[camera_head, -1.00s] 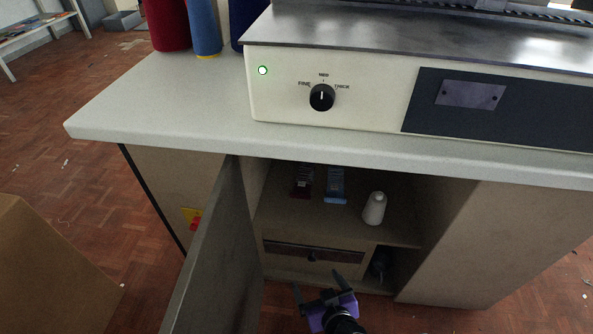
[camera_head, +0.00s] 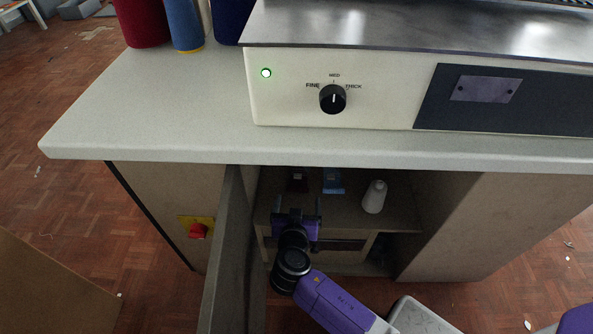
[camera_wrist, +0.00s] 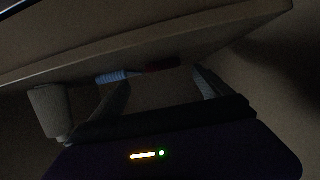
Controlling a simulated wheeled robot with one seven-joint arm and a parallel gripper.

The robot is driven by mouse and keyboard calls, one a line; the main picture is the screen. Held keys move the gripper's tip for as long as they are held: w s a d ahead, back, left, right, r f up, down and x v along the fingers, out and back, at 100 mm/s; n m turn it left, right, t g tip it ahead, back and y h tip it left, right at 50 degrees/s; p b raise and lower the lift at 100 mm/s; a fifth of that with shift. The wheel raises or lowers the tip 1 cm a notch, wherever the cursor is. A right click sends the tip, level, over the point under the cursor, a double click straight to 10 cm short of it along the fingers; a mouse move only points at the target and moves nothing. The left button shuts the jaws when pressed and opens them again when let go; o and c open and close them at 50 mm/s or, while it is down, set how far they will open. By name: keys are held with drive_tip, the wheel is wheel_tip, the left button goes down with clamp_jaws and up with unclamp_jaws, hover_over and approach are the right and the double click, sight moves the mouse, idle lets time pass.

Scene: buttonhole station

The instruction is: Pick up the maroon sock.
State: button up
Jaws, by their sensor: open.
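The maroon sock (camera_head: 298,181) lies on the shelf inside the open cabinet, at the back left beside a light blue sock (camera_head: 333,181). It is dark and partly in shadow. It also shows in the wrist view (camera_wrist: 162,65), beyond the space between my fingers, with the blue sock (camera_wrist: 112,77) to its left. My gripper (camera_head: 298,207) is at the cabinet opening, in front of the maroon sock and apart from it. Its fingers (camera_wrist: 163,82) are spread and nothing is between them.
A white thread cone (camera_head: 374,197) stands on the shelf to the right; it is at the left in the wrist view (camera_wrist: 49,112). The open cabinet door (camera_head: 232,250) stands close on the left. The countertop (camera_head: 180,125) overhangs the opening. A drawer front (camera_head: 345,244) lies below the shelf.

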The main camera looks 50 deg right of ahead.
sight(298, 189)
drive_tip(key=b+x, duration=0.1)
drive_tip(key=x, duration=0.2)
drive_tip(key=b+x, duration=0.1)
drive_tip(key=x, duration=0.2)
drive_tip(key=shift+w+a+r, duration=0.1)
drive_tip(key=shift+w+r, duration=0.1)
drive_tip(key=shift+w, duration=0.1)
drive_tip(key=c, duration=1.4)
